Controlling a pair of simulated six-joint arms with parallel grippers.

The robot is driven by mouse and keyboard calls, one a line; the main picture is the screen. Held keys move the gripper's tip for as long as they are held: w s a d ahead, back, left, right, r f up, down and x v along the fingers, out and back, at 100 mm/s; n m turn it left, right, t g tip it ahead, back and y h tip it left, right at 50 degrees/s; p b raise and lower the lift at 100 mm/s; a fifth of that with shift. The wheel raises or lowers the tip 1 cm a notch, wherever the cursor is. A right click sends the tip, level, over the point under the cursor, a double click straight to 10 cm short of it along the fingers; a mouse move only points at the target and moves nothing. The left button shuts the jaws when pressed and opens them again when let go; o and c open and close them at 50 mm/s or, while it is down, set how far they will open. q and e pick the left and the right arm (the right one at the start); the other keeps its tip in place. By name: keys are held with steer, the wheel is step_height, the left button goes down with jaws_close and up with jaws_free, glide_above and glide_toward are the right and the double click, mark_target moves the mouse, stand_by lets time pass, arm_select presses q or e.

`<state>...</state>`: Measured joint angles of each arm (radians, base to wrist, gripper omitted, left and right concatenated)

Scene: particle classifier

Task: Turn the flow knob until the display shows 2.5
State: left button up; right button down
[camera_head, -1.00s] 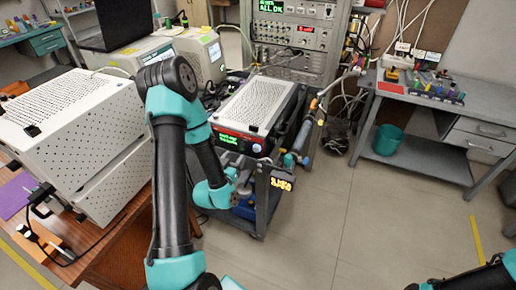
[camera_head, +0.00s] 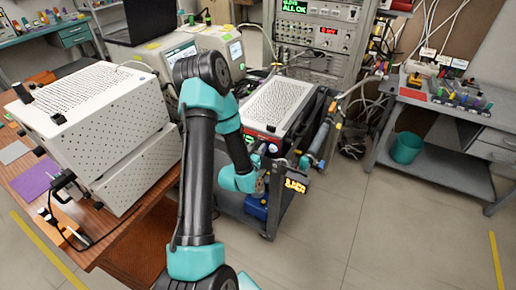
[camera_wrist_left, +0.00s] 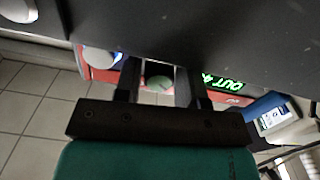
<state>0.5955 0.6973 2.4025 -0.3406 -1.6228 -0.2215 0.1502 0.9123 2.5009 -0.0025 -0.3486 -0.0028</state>
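The red-fronted device (camera_head: 262,136) with a white perforated lid (camera_head: 278,104) stands on a grey cart. My left arm covers much of its front panel in the head view. In the left wrist view its green display (camera_wrist_left: 222,79) shows "OUT" and a cut-off figure that looks like 4. The left gripper also shows at the cart in the head view (camera_head: 262,176). My right gripper is out of view.
A dark surface fills the top of the left wrist view. A large white perforated box (camera_head: 90,115) stands on the wooden table at left. Open floor (camera_head: 390,220) lies right of the cart.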

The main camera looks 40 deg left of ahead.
arm_select(q)
steer(key=c, duration=0.5)
steer(key=shift+m, duration=0.7)
steer(key=shift+c, duration=0.2)
steer(key=o, duration=0.9)
steer(key=shift+s, duration=0.1)
